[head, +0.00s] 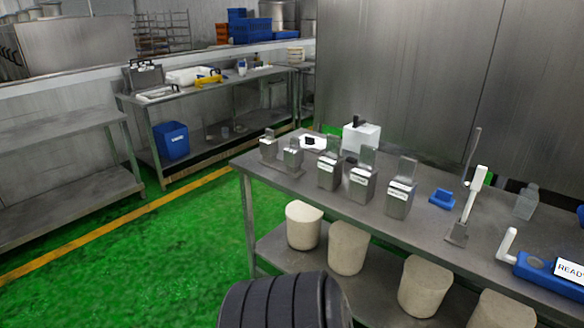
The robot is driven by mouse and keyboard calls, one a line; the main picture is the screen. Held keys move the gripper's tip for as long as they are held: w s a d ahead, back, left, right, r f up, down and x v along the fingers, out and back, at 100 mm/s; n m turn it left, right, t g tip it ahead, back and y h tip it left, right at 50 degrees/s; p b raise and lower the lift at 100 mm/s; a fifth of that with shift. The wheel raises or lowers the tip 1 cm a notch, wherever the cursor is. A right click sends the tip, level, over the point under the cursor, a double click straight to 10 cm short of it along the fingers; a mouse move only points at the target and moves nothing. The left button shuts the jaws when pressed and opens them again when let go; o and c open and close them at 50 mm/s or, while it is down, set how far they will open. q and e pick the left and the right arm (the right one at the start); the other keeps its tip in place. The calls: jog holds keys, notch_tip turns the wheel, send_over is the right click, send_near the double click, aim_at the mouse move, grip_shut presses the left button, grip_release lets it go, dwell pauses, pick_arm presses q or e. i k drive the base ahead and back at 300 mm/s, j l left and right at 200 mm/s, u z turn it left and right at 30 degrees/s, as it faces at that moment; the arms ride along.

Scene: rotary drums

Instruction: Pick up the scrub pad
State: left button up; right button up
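I cannot pick out a scrub pad with certainty. A small blue object (442,198) lies on the steel table (300,187), right of the metal containers; its kind is too small to tell. A flat white piece (319,143) with a small black item on it lies near the table's back left. Neither of my grippers is in view. A dark ribbed part at the bottom centre looks like part of my own arm.
Several metal containers (362,184) line the table. A white box (361,138) stands behind them. A scraper-like tool (468,205), a clear bottle (526,201) and a blue device (548,275) are to the right. Pale drums (348,247) fill the lower shelf. Green floor (170,250) is clear at left.

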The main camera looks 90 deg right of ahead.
aim_at(442, 198)
jog(key=z, duration=3.8)
jog(key=u, duration=4.65)
jog(key=z, duration=4.5)
